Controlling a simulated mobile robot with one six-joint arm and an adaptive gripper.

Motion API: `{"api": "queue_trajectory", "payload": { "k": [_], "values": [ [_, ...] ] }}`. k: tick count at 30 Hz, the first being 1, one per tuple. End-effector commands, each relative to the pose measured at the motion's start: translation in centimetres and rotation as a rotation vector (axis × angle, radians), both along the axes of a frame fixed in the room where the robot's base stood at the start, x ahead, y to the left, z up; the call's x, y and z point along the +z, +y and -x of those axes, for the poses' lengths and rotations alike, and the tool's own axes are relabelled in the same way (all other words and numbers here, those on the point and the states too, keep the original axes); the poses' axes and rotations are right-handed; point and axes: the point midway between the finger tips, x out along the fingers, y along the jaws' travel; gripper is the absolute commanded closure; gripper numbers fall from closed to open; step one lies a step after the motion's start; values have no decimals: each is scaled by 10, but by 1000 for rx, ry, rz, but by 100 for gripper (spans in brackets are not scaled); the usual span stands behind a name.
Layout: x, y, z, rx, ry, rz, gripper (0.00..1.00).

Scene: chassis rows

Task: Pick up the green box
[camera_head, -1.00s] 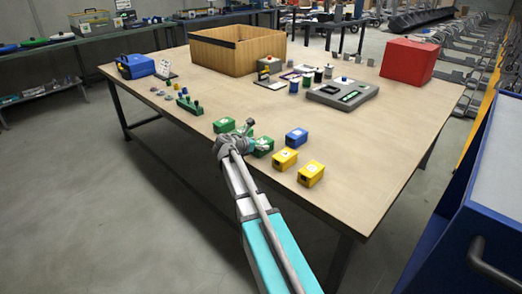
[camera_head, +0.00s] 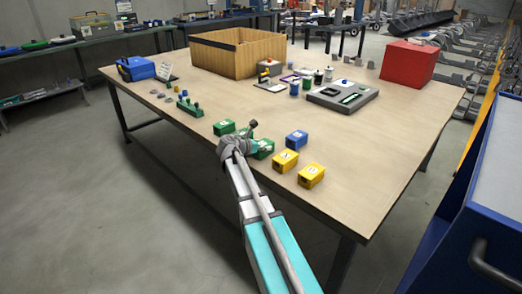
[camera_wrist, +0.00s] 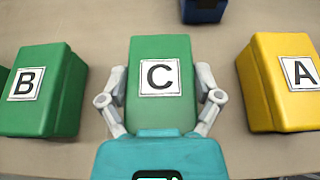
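A green box marked C (camera_wrist: 160,65) is in the middle of the wrist view, between the two fingers of my gripper (camera_wrist: 161,95). One finger is on each side of it. The fingers look spread, and I cannot tell whether they touch its sides. The box stands on the table. In the head view my gripper (camera_head: 243,143) is at the table's near edge and partly hides this green box (camera_head: 265,149). A second green box, marked B (camera_wrist: 40,90), is to the left, and it also shows in the head view (camera_head: 224,127).
A yellow box marked A (camera_wrist: 280,80) stands close on the right; the head view shows two yellow boxes (camera_head: 311,175). A blue box (camera_head: 296,139) is behind them. The wooden table (camera_head: 370,165) is bare to the right. A brown bin (camera_head: 240,55) and red box (camera_head: 408,62) stand farther back.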

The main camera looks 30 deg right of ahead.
Motion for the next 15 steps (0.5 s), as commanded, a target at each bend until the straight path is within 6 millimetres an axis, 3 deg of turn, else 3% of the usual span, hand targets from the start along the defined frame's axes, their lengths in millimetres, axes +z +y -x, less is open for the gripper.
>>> {"api": "queue_trajectory", "payload": {
  "k": [1, 6, 15],
  "values": [
    [-1, 0, 1, -2, 1, -2, 50],
    [-1, 0, 1, -2, 1, -2, 80],
    [0, 0, 1, -2, 3, -2, 80]
  ]
}}
